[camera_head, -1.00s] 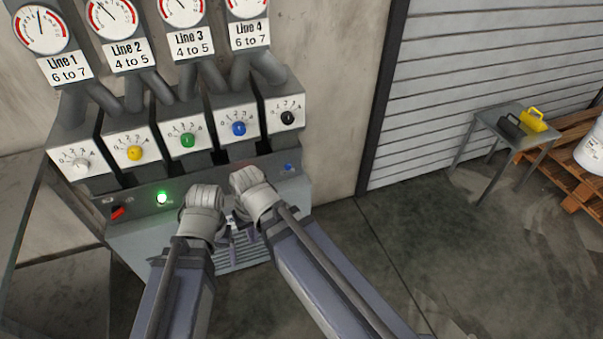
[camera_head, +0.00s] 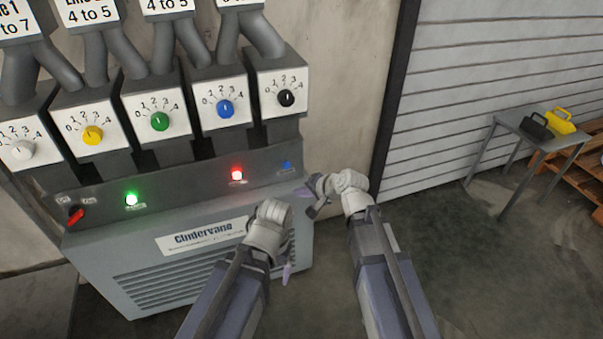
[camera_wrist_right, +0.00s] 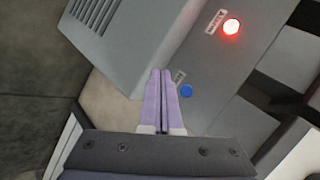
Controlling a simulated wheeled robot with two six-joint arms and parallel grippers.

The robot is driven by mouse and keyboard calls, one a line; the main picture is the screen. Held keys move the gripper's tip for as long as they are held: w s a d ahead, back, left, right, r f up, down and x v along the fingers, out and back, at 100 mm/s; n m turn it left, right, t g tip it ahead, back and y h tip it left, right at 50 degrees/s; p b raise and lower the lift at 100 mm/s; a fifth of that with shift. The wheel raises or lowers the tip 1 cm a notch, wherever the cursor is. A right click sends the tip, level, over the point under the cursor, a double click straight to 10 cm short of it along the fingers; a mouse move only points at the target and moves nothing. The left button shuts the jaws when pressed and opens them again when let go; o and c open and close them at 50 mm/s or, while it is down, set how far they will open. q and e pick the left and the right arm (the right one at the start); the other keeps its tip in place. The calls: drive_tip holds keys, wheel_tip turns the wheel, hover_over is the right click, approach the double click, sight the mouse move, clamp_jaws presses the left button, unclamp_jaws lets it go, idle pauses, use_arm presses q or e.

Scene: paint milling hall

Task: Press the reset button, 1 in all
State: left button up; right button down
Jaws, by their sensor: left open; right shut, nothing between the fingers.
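The blue button (camera_head: 286,166), the only push button I see, sits at the right end of the dark panel strip. It also shows in the right wrist view (camera_wrist_right: 186,91), beside the fingertips on their right; its label is too small to read. My right gripper (camera_head: 307,199) is shut and empty, just below and right of the button. In the wrist view its fingers (camera_wrist_right: 160,73) lie together; whether they touch anything is unclear, but the button looks clear of them. My left gripper (camera_head: 287,274) is open and lower, in front of the grey cabinet.
The strip also carries a lit red lamp (camera_head: 237,174), a lit green lamp (camera_head: 131,198) and a red switch (camera_head: 76,215). Several dial boxes with coloured knobs stand above. A grey vented cabinet (camera_head: 135,270) is below. A small table (camera_head: 545,138) stands far right.

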sight(287, 165)
drive_tip(key=shift+w+d, duration=0.25)
drive_tip(key=shift+d, duration=0.05)
drive_tip(key=shift+w, duration=0.15)
drive_tip(key=shift+w+a, duration=0.45)
drive_tip(key=shift+w, duration=0.9)
drive_tip(key=shift+w+a, duration=0.45)
drive_tip(key=shift+w, duration=0.9)
drive_tip(key=shift+w+a, duration=0.45)
drive_tip(key=shift+w, duration=0.9)
drive_tip(key=shift+w+a, duration=0.15)
drive_tip(key=shift+w, duration=0.25)
drive_tip(key=shift+w+a, duration=0.1)
drive_tip(key=shift+w, duration=0.25)
drive_tip(key=shift+s, duration=0.1)
drive_tip(key=shift+s+d, duration=0.25)
drive_tip(key=shift+s, duration=0.45)
